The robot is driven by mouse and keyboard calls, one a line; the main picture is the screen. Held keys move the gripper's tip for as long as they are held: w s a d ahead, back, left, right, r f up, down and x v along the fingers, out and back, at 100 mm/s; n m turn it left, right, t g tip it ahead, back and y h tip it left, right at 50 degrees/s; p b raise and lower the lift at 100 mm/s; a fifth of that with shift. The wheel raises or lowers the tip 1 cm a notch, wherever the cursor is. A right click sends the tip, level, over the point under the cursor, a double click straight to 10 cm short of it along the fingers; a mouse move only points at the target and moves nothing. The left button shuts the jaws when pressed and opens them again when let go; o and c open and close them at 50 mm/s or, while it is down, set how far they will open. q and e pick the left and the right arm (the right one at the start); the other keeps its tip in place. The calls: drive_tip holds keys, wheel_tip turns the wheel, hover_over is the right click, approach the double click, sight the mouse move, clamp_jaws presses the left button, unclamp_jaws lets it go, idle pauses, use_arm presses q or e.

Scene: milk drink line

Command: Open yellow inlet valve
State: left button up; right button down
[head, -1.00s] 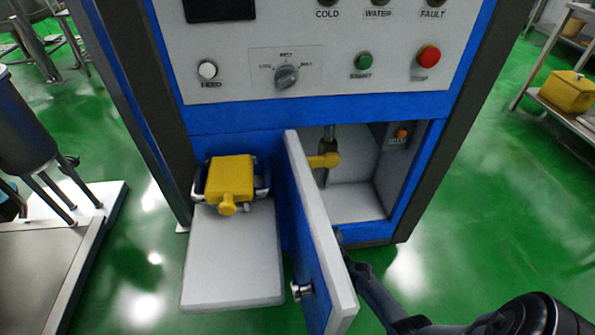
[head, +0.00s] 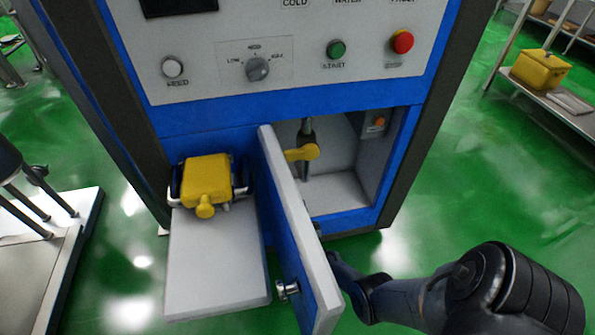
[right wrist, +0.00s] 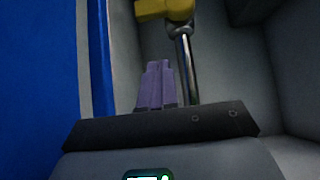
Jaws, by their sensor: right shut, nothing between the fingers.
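The yellow inlet valve handle (head: 303,153) sits on a vertical metal pipe inside the open compartment of the blue and grey machine. It lies crosswise to the pipe, its lever pointing left in the head view. The handle also shows at the top edge of the right wrist view (right wrist: 165,9), with the pipe (right wrist: 187,70) below it. My right gripper (right wrist: 155,85) is shut and empty, below the handle and left of the pipe in that view, apart from the handle. In the head view its fingers are hidden behind the door. My left gripper is not in view.
The compartment door (head: 298,230) stands open between the valve and a grey shelf (head: 215,275) carrying a yellow box (head: 205,180). My right arm comes from the lower right, close to the door's edge. An orange button (head: 379,122) is on the compartment's right wall.

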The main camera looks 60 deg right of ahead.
approach(296, 159)
drive_tip(key=w+d, duration=0.4)
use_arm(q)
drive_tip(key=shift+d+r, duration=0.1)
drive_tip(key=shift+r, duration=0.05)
use_arm(e)
wheel_tip(296, 159, up, 3)
drive_tip(key=shift+s+d+r, duration=0.1)
drive_tip(key=shift+s+d, duration=0.1)
drive_tip(key=shift+s, duration=0.1)
use_arm(q)
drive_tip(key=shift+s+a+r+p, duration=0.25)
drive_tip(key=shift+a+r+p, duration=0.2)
drive_tip(key=shift+p, duration=0.15)
use_arm(e)
drive_tip(key=shift+a+r, duration=0.1)
drive_tip(key=shift+r, duration=0.05)
